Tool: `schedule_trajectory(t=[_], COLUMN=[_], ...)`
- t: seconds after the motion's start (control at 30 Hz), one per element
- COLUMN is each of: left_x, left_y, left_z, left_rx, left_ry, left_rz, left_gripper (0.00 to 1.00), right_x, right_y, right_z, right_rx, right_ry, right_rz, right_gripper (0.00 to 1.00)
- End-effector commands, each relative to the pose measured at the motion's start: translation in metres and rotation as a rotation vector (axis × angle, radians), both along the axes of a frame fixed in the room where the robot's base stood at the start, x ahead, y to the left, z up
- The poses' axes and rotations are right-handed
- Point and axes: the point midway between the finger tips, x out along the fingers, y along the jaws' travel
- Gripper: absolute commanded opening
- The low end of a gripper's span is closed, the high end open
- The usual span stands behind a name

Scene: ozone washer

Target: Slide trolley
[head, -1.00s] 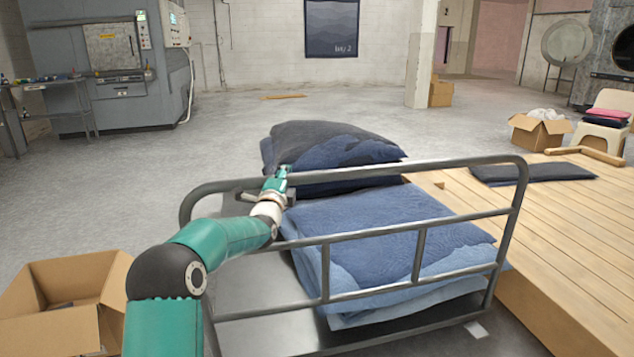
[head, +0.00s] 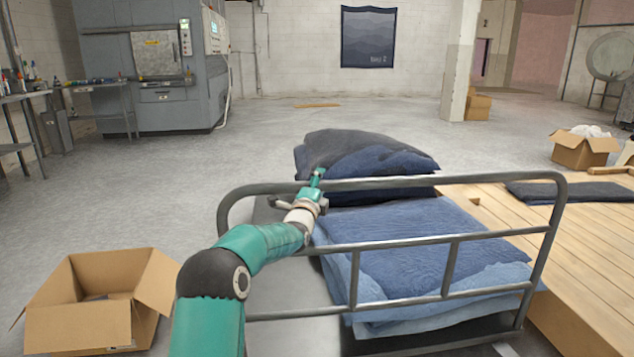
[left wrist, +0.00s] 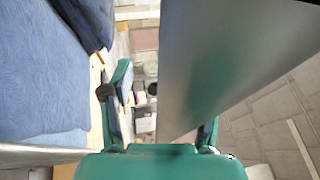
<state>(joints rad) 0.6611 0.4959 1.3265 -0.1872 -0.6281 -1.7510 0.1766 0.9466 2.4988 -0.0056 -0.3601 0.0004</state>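The trolley (head: 452,272) has a grey tubular rail frame and a flat deck. It carries folded blue quilts (head: 410,230) and a dark blue bundle (head: 365,160) behind them. My left gripper (head: 318,190) is at the left part of the top rail, with a fingertip showing above it. In the left wrist view, my left gripper (left wrist: 163,108) has its fingers wide apart. A broad grey metal bar (left wrist: 215,70) runs between them, close to the right finger and partly hiding it; a gap shows beside the left finger. My right gripper is not in view.
A slatted wooden platform (head: 515,230) stands close along the trolley's right side. An open cardboard box (head: 80,325) is on the floor at the left. A grey machine (head: 150,65) stands at the back left. The floor beyond the trolley and to its left is largely clear.

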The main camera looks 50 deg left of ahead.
Motion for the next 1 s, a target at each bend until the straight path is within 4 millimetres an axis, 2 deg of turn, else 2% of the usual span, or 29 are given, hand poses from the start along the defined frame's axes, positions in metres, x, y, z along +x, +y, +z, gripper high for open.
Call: schedule_trajectory(t=[0.37,0.57,1.0], left_x=[-0.007,-0.027,-0.083], left_y=[-0.005,-0.018,-0.060], left_z=[0.003,-0.002,-0.018], left_rx=[0.007,0.005,-0.001], left_ry=[-0.003,-0.002,0.001], left_rz=[0.000,0.001,0.001], left_gripper=[0.58,0.58,0.58], right_x=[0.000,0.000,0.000], right_y=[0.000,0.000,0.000], right_z=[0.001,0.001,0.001], right_rx=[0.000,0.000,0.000], right_ry=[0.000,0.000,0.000], right_rz=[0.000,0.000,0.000], right_gripper=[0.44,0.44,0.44])
